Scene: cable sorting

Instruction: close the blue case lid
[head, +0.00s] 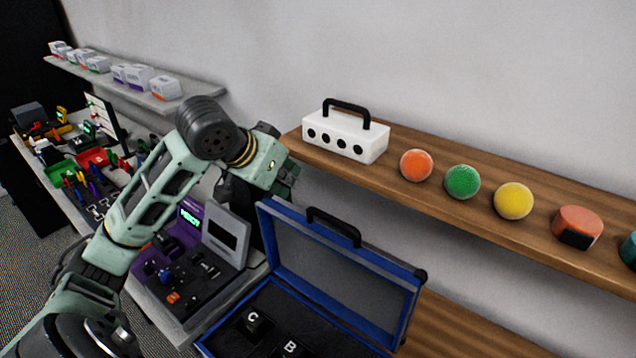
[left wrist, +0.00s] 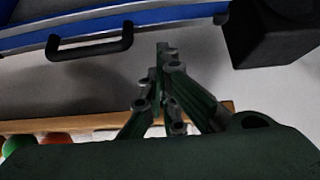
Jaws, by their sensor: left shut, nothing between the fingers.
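The blue case (head: 408,330) stands open at the lower middle of the head view, with blocks marked C and B inside. Its blue-framed lid (head: 345,285) is raised and leans back toward the wall, with a black handle (head: 334,226) on its upper edge. My left gripper (head: 286,182) is above and behind the lid's upper left corner, partly hidden by its own wrist. In the left wrist view the gripper (left wrist: 163,52) is shut and empty; the lid's blue edge (left wrist: 180,14) and handle cross the top of the picture. My right gripper is not in view.
A wooden shelf (head: 450,208) behind the case carries a white box (head: 345,137) with a handle and several coloured balls. A purple and grey case (head: 222,240) stands open left of the blue one. A cluttered table lies farther left, under a white shelf (head: 135,83).

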